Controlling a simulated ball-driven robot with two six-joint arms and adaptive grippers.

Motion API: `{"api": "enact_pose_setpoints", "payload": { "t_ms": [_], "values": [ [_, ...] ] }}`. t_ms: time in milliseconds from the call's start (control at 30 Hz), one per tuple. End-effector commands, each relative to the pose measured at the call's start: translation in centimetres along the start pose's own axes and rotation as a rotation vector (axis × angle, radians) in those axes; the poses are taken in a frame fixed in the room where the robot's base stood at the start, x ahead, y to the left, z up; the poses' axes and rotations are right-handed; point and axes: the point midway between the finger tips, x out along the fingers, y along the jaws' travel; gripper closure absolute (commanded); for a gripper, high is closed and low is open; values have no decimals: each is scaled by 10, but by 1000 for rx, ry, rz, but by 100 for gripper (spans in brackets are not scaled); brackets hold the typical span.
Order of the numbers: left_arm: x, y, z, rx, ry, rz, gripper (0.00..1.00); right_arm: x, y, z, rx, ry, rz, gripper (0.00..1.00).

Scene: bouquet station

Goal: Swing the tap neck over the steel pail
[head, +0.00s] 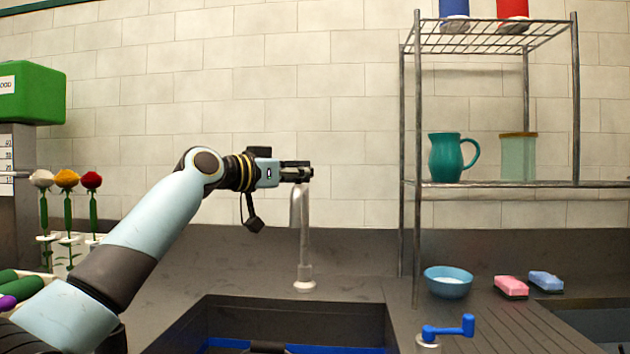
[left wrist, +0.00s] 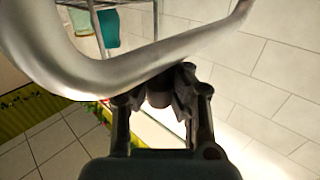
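The tap neck (head: 304,240) rises from the counter behind the sink, its top hidden by my left gripper (head: 297,172). In the left wrist view the tap neck (left wrist: 140,68) curves across in front of my left gripper (left wrist: 160,88). The fingers converge on a short dark part at the neck's edge and look shut on it. I cannot make out a steel pail in either view.
The sink (head: 290,312) has blue edging inside, with an unclear dark shape at the bottom. A blue tap handle (head: 448,328), a teal bowl (head: 448,282) and two sponges stand right. A wire rack (head: 417,130) rises behind them. Flowers (head: 67,180) stand left.

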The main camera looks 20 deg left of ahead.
Motion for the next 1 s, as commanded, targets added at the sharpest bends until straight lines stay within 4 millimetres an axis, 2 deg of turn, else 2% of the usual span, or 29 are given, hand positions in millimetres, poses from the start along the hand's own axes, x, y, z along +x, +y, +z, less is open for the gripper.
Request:
{"api": "enact_pose_setpoints", "payload": {
  "t_ms": [33,300,800,833,1000],
  "values": [
    [-3,0,7,-5,-11,9,100,3,0,1,0,-1,0,60],
    [-13,-9,6,-6,-10,10,100,8,-1,2,0,-3,0,60],
    [-16,-13,6,-2,-12,7,100,8,0,2,0,-3,0,60],
    [-16,-13,6,-1,-13,7,93,8,0,2,0,-3,1,60],
    [-15,-14,4,0,-10,5,70,8,1,2,-1,-2,2,60]
  ]
}}
